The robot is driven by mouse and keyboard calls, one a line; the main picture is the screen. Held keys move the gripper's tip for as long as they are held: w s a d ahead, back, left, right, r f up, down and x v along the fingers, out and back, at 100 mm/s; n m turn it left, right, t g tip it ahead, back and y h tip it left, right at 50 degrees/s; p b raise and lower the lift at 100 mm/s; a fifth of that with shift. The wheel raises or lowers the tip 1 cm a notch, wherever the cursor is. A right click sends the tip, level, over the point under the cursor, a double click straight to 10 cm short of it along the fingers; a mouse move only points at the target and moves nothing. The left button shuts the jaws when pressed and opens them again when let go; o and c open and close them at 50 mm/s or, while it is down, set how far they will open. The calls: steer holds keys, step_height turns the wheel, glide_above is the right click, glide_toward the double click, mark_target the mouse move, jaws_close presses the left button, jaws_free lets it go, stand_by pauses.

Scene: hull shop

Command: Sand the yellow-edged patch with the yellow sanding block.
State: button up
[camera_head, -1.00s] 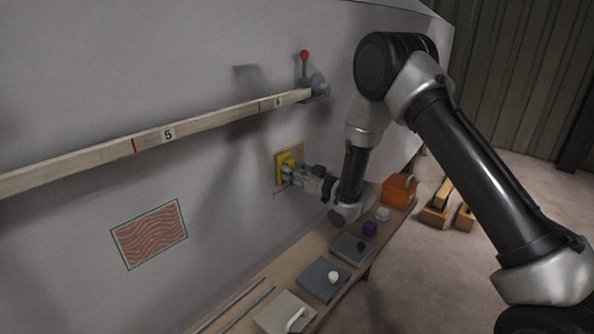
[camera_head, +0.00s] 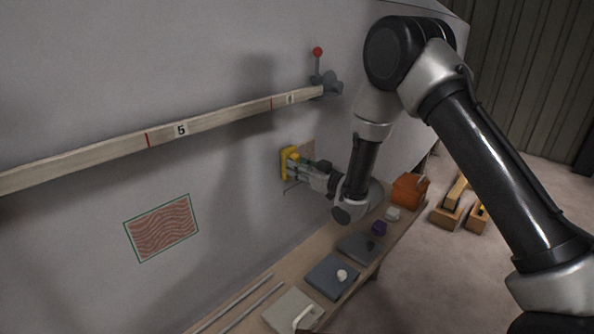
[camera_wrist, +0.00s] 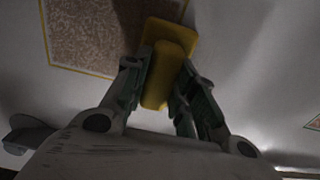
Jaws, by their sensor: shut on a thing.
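The yellow sanding block (camera_wrist: 178,35) is held by my gripper (camera_wrist: 168,92), which is shut on its yellow handle. In the wrist view the block overlaps the lower right corner of the yellow-edged patch (camera_wrist: 95,28), a brown speckled area. In the head view the block (camera_head: 285,163) is up against the grey hull wall, at the left side of the patch (camera_head: 307,152), which is mostly hidden behind block and gripper. My gripper (camera_head: 301,168) reaches the wall from the right. I cannot tell whether the block's face touches the wall.
A wooden batten (camera_head: 220,117) marked 5 and 6 crosses the wall above, ending near a red-knobbed lever (camera_head: 317,52). A green-edged wavy patch (camera_head: 162,228) is at left.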

steer(key=shift+w+d, duration=1.45)
steer(key=shift+w, duration=0.45)
steer(key=shift+w+d, duration=1.5)
steer(key=shift+w, duration=0.4)
steer(key=shift+w+d, duration=1.45)
steer(key=shift+w, duration=0.45)
steer(key=shift+o, duration=1)
steer(key=shift+c, duration=1)
steer(key=shift+s+d, duration=0.35)
steer(key=shift+d, duration=0.1)
steer(key=shift+v, duration=2.55)
